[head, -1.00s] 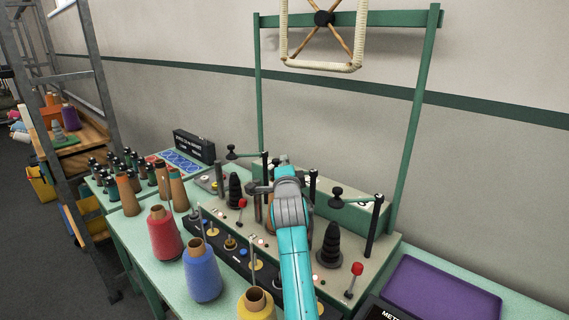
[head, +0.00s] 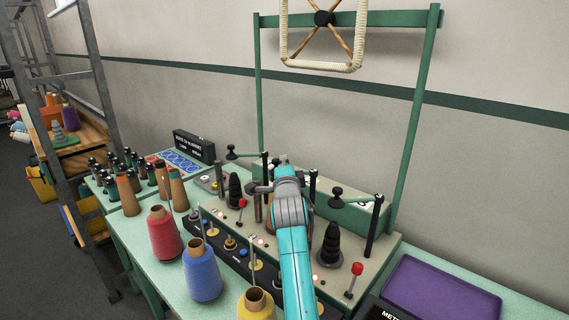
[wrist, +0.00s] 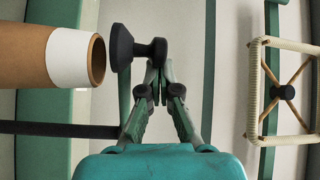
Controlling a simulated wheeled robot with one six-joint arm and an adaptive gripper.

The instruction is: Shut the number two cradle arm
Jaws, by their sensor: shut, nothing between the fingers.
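Three black posts stand along the grey-beige machine top in the head view. The left cradle arm (head: 243,156) and the right cradle arm (head: 357,200) reach out leftward from their posts. The middle post (head: 312,186) stands beside my wrist, and its arm is hidden there. The wrist view shows a green cradle arm (wrist: 125,100) with a black knob (wrist: 121,47) just left of my fingertips, touching or nearly so. My gripper (wrist: 154,77) is shut and empty; my own arm hides it in the head view. A brown tube with a white band (wrist: 66,57) lies left of the knob.
Dark stepped cones (head: 328,246) and red-knobbed levers (head: 356,269) stand on the machine. Red (head: 163,233), blue (head: 202,272) and yellow (head: 257,305) yarn cones line the front. A purple tray (head: 440,290) lies at right. A green gantry frame (head: 409,130) rises behind.

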